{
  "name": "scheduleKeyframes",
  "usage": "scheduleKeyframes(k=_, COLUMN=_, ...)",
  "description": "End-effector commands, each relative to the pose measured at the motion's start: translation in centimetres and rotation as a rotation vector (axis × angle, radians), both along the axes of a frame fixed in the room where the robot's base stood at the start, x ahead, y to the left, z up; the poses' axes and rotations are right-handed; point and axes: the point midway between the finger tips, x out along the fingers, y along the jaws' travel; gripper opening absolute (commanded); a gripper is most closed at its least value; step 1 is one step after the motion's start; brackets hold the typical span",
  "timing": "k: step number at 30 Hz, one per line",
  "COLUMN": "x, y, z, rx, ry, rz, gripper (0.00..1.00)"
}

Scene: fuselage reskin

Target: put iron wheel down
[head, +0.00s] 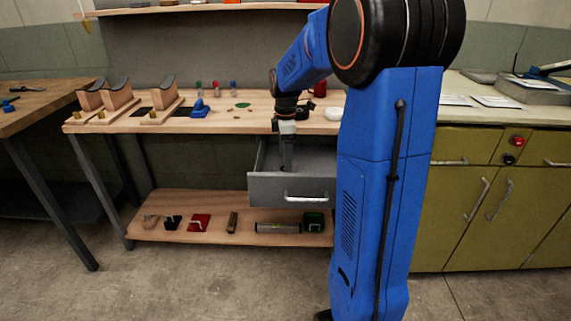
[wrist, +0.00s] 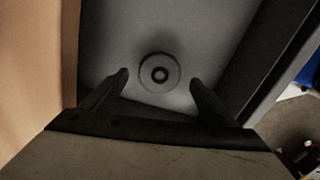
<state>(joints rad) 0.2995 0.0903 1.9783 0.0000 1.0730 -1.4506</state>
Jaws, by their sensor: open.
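The iron wheel (wrist: 146,80) is a small grey disc with a dark hub ring, seen from above in the wrist view. It lies on the floor of the open grey drawer (head: 264,189). My gripper (wrist: 159,82) is open, with its two dark fingers pointing into the drawer on either side of the wheel. A gap shows between each finger and the wheel. In the head view my gripper (head: 286,168) reaches down into the drawer, and the drawer front hides the wheel.
The wooden workbench (head: 240,121) stands directly above the drawer; its edge (wrist: 40,75) is close on the left in the wrist view. Cradles, a blue tool (head: 200,108) and small bottles stand on the bench. A lower shelf (head: 180,235) holds several items. Green cabinets (head: 455,205) stand at right.

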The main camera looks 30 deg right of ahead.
Motion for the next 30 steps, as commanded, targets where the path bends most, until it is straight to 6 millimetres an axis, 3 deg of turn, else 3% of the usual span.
scheduleKeyframes(k=9, x=0.0, y=0.0, z=6.0, rx=-0.001, ry=-0.003, rz=0.0, gripper=0.8)
scheduleKeyframes(k=20, x=-0.6, y=0.5, z=8.9, rx=-0.003, ry=-0.009, rz=-0.019, gripper=0.8)
scheduleKeyframes(k=23, x=-2.1, y=1.8, z=9.5, rx=-0.007, ry=-0.029, rz=-0.072, gripper=0.8)
scheduleKeyframes(k=30, x=-8.2, y=6.4, z=10.7, rx=-0.008, ry=-0.111, rz=-0.294, gripper=0.8)
